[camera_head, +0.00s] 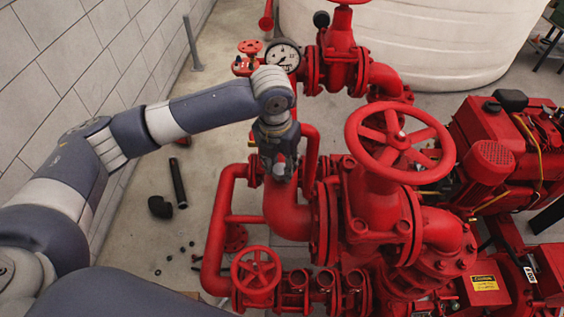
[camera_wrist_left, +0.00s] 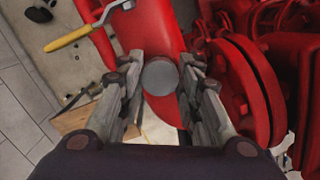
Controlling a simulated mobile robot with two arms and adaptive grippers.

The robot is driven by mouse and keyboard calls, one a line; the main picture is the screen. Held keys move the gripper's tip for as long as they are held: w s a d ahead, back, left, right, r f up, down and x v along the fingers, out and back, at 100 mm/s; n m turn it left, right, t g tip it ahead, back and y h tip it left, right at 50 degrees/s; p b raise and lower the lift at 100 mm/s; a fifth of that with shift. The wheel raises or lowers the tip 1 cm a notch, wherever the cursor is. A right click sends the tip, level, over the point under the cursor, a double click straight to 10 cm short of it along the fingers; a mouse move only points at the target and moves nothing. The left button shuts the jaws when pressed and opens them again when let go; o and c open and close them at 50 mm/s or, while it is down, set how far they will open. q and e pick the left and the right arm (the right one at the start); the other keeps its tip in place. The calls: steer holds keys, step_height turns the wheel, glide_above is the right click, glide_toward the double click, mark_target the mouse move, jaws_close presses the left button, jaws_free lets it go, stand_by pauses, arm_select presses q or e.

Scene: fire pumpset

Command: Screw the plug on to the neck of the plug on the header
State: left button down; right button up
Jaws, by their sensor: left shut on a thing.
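In the left wrist view, the plug (camera_wrist_left: 160,76) shows as a grey round disc over the red header pipe (camera_wrist_left: 150,28). My left gripper (camera_wrist_left: 160,88) has one finger on each side of the plug and is shut on it. The neck under the plug is hidden, so I cannot tell whether the plug touches it or sits on it. In the head view, my left gripper (camera_head: 281,170) points down at the top of the header pipe (camera_head: 286,207); the plug is hidden there. My right gripper is not in view.
A large red handwheel (camera_head: 400,143) and flanged valve stand right of the gripper. A pressure gauge (camera_head: 283,56) is behind my wrist. A lever with a yellow handle (camera_wrist_left: 68,39) lies near the pipe. Loose black pipe pieces (camera_head: 178,183) lie on the floor at left.

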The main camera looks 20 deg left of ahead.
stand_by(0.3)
arm_select(q)
steer(key=m, duration=0.4)
steer(key=shift+f+m+h, duration=0.1)
steer(key=shift+m+h, duration=0.2)
steer(key=c, duration=1.3)
jaws_free()
